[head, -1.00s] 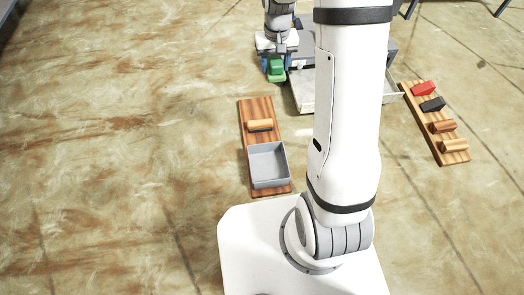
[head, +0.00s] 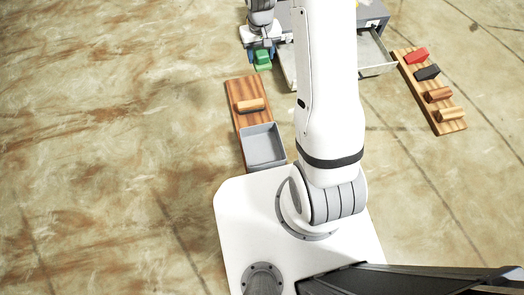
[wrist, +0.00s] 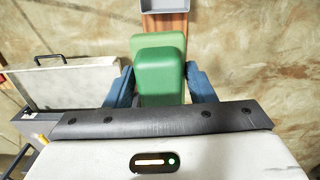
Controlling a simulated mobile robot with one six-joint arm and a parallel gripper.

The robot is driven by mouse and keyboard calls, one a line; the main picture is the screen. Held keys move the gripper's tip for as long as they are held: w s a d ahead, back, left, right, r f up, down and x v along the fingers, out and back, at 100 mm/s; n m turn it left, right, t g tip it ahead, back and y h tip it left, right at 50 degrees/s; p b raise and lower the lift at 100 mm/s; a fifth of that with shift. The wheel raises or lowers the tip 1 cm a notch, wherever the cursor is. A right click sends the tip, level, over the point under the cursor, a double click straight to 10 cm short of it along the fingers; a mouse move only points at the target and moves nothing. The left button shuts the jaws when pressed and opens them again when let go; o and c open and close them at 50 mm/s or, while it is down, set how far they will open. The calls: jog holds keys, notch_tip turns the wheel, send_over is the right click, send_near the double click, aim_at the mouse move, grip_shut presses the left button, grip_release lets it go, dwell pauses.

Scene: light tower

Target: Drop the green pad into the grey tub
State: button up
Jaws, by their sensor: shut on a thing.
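The green pad (head: 263,60) is held in my gripper (head: 261,58), left of the open drawer. In the wrist view the green pad (wrist: 159,70) sits between the two blue fingers of my gripper (wrist: 160,82), which are shut on it. The grey tub (head: 263,147) stands on the near end of a wooden board, close to my white base, and looks empty. The tub's edge also shows at the top of the wrist view (wrist: 165,5). The pad is apart from the tub, farther from my base.
A wooden block (head: 250,105) lies on the same board (head: 239,90) beyond the tub. A grey cabinet with an open drawer (head: 375,70) stands behind my arm. At right, another board (head: 449,127) holds a red block (head: 416,56), a black block (head: 428,72) and wooden blocks.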

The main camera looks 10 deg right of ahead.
jog(key=s+f+b, duration=0.3)
jog(key=f+b, duration=0.1)
jog(key=f, duration=0.9)
jog(key=s+f+n+b, duration=0.1)
jog(key=s+f+b, duration=0.3)
jog(key=f, duration=0.9)
jog(key=s+f+b, duration=0.3)
jog(key=f+b, duration=0.2)
jog(key=f, duration=0.8)
jog(key=shift+s+n, duration=0.15)
jog(key=shift+n, duration=0.25)
jog(key=shift+r, duration=0.1)
jog(key=o, duration=1.2)
notch_tip(320, 180, up, 8)
jog(key=p, duration=0.3)
